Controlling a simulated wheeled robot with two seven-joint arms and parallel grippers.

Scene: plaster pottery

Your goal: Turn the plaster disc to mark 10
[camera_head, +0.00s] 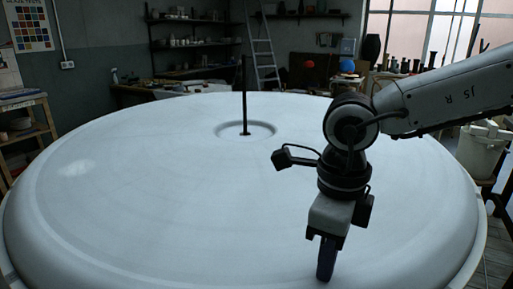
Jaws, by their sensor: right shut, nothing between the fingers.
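The large white plaster disc (160,190) fills most of the head view, with a rounded raised rim. A thin dark upright rod (244,95) stands in a shallow ring-shaped hollow near its far middle. My right gripper (325,272) points down over the near right part of the disc. Its fingers are shut with nothing between them. The fingertips are at or just above the disc's surface; I cannot tell whether they touch. No numbered marks can be made out on the disc. My left gripper is not in view.
A white bucket (482,150) stands beyond the disc at the right. A wooden shelf unit (22,132) stands at the left edge. A ladder (262,50) leans at the back wall among shelves of pottery. The disc's left and middle surface is clear.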

